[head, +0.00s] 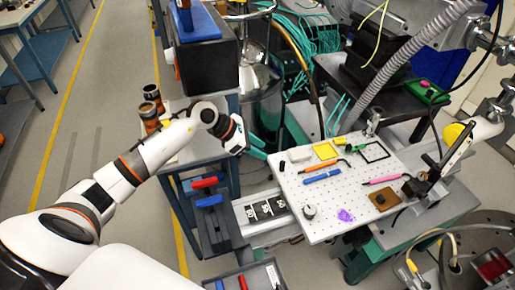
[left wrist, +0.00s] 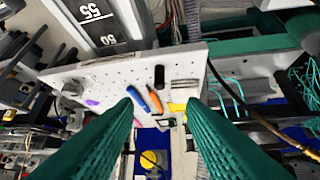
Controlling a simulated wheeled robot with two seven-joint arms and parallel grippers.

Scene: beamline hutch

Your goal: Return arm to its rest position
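My left arm (head: 150,155) reaches in from the left in the head view, white with dark and orange bands. Its gripper (head: 262,147) has teal fingers and hangs above the left edge of the perforated white board (head: 325,215). In the left wrist view the two teal fingers of the left gripper (left wrist: 160,101) stand well apart with nothing held between them. The board (left wrist: 115,72) lies beyond the fingertips. My right gripper does not show.
The board carries a blue marker (head: 322,176), orange tool (head: 322,165), pink tool (head: 382,180), yellow square (head: 325,151) and black frame (head: 375,152). A black box (head: 207,62) stands behind my left arm. Floor is clear at left.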

